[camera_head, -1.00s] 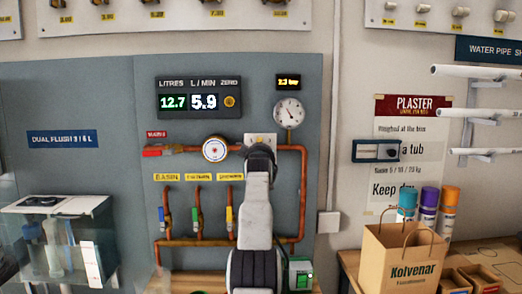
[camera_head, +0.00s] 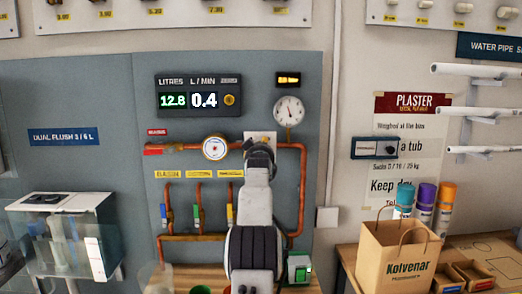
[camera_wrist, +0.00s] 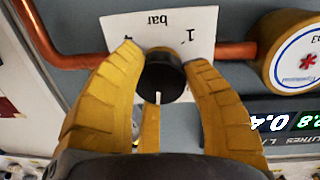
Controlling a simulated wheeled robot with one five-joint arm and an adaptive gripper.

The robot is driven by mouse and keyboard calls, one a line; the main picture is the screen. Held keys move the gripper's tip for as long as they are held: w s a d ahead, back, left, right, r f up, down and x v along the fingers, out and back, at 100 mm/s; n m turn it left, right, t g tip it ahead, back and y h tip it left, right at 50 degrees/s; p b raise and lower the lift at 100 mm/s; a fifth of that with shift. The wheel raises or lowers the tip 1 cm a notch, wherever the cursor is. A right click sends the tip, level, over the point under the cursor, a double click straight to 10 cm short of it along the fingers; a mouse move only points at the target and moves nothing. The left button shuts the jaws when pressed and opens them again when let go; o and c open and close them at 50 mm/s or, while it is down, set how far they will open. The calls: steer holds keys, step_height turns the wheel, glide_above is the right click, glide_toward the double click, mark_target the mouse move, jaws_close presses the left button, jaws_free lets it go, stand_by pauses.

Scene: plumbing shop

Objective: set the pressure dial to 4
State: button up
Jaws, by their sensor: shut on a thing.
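The pressure dial (camera_wrist: 164,79) is a round black knob with a white pointer line, on a white card (camera_wrist: 185,30) marked "bar" and "1", which appears upside down in the wrist view. The pointer line points down in that view. My gripper (camera_wrist: 165,85) is shut on the dial, with its yellow fingers on either side of it. In the camera_head view my arm hides the dial; only the card's top (camera_head: 260,137) shows. The round gauge (camera_head: 289,111) has its needle near upright. The small pressure display (camera_head: 288,80) is too blurred to read.
Copper pipe (camera_head: 302,190) runs around the dial on the grey panel. A round meter (camera_head: 215,148) is left of it, and blue, green and yellow valve handles (camera_head: 196,214) hang below. The flow display (camera_head: 198,97) reads 12.8 and 0.4. A paper bag (camera_head: 393,258) stands at right.

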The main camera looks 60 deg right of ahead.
steer(key=shift+a+r, duration=0.15)
steer(key=shift+r, duration=0.35)
steer(key=o, duration=1.2)
steer(key=shift+w+f, duration=0.15)
steer(key=shift+f, duration=0.15)
steer(key=v, duration=1.2)
